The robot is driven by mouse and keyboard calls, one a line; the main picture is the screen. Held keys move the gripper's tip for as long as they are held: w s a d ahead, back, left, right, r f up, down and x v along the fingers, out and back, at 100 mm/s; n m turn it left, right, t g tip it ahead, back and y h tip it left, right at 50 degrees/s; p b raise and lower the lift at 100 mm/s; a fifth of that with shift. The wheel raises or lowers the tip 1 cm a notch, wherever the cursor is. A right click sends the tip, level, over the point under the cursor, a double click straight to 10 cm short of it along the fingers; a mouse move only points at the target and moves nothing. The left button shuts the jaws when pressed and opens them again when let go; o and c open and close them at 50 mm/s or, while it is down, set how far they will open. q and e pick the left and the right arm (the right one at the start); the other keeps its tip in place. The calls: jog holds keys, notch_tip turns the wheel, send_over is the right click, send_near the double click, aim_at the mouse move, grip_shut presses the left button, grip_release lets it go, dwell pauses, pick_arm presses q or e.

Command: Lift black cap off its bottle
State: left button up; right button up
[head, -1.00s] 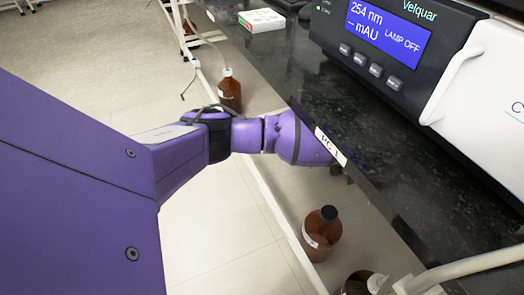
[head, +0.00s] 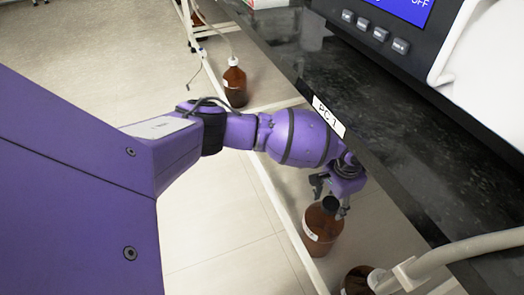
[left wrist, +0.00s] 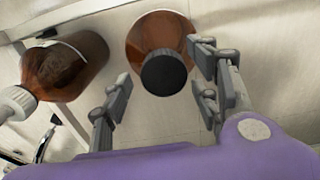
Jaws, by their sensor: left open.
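A brown bottle (head: 322,228) with a black cap (head: 330,203) stands upright on the low shelf under the dark bench. The bottle also shows in the left wrist view (left wrist: 155,32), with its black cap (left wrist: 164,73) toward the camera. My left gripper (head: 331,200) is open with its fingers at the cap in the head view. In the left wrist view the open fingers (left wrist: 160,98) lie to either side of the cap, with a gap on the left. Whether a finger touches the cap cannot be told. My right gripper is not in view.
Another brown bottle (head: 357,280) with a white tube fitting stands close by, also seen in the wrist view (left wrist: 66,66). A third brown bottle (head: 235,86) stands farther back. The dark bench (head: 400,190) edge overhangs near my arm.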

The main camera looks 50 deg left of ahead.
pick_arm(q)
jog(key=shift+w+f, duration=0.1)
jog(key=shift+f, duration=0.4)
jog(key=shift+r, duration=0.15)
jog(key=shift+d, duration=0.1)
jog(key=c, duration=0.8)
jog(key=shift+r, duration=0.1)
